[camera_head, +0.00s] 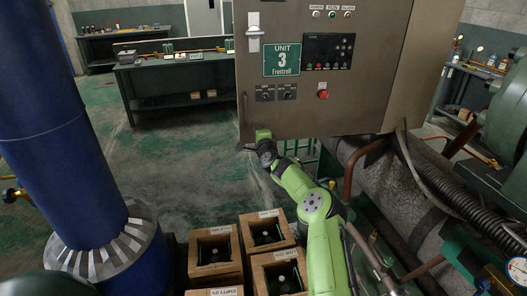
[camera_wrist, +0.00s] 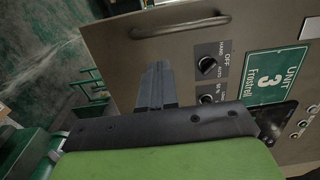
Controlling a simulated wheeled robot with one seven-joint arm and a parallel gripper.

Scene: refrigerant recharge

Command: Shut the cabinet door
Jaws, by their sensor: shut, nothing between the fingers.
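The cabinet door (camera_head: 300,105) is a grey-brown panel with a green "UNIT 3 Frostroll" sign, a display, knobs and a red button. It fills the upper middle of the head view, and its face also shows in the wrist view (camera_wrist: 240,30). A bar handle (camera_wrist: 180,27) runs near its edge. How far the door stands open I cannot tell. My gripper (camera_head: 247,147) is at the door's lower left corner, with its fingers shut and empty. In the wrist view the fingers (camera_wrist: 156,72) lie in front of the door face, below the handle; contact is unclear.
Wooden crates (camera_head: 215,255) holding dark bottles stand on the floor below my arm. A thick blue column (camera_head: 60,120) is at left. Pipes and a grey insulated tank (camera_head: 375,185) crowd the right. A green workbench (camera_head: 180,80) stands behind; the floor between is clear.

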